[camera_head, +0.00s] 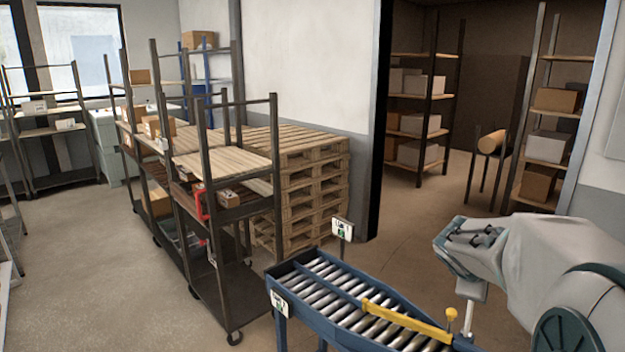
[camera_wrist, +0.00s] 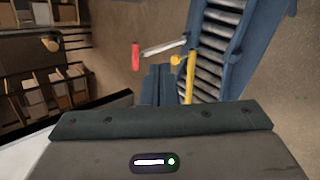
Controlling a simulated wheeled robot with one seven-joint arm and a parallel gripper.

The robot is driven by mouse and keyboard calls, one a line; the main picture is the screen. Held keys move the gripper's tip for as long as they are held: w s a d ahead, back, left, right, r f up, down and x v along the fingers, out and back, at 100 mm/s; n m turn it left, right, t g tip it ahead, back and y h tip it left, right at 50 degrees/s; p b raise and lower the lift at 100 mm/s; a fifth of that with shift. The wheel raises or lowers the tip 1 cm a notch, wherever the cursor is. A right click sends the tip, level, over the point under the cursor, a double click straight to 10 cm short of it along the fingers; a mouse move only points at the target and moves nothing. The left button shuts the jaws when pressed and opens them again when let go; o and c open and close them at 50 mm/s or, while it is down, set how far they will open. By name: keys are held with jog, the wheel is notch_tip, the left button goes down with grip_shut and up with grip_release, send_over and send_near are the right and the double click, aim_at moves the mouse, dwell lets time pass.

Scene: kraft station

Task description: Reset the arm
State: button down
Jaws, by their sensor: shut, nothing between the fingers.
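My arm comes in from the right edge in the head view, with my gripper (camera_head: 474,240) at its end, raised beside the right side of the roller conveyor. In the wrist view the two dark fingers (camera_wrist: 160,86) stand close together, shut with nothing between them. The gripper touches no object that I can see. Part of the arm is cut off by the frame's edge.
The blue roller conveyor (camera_head: 300,267) has a yellow bar (camera_head: 405,322) across it and a small sign (camera_head: 342,229) behind. Dark wheeled racks (camera_head: 240,285) and stacked pallets (camera_head: 318,185) stand left. Shelves (camera_head: 428,120) with boxes fill the back room. Floor (camera_head: 100,260) at left is clear.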

jog(key=s+a+f+m+y+b, duration=0.1)
jog(key=s+a+f+m+y, duration=0.1)
jog(key=s+a, duration=0.4)
jog(key=s+a+f+m+g+y+b, duration=0.1)
jog(key=s+a+f+m+y, duration=0.1)
jog(key=s+a+m, duration=0.3)
jog(key=s+a+f+m+y+b, duration=0.1)
jog(key=s+a+f+m+y, duration=0.2)
jog(key=s+a, duration=0.5)
jog(key=shift+s+a+f+m+g, duration=0.25)
jog(key=shift+s+m+g, duration=0.2)
jog(key=shift+s, duration=0.4)
jog(key=shift+d, duration=0.15)
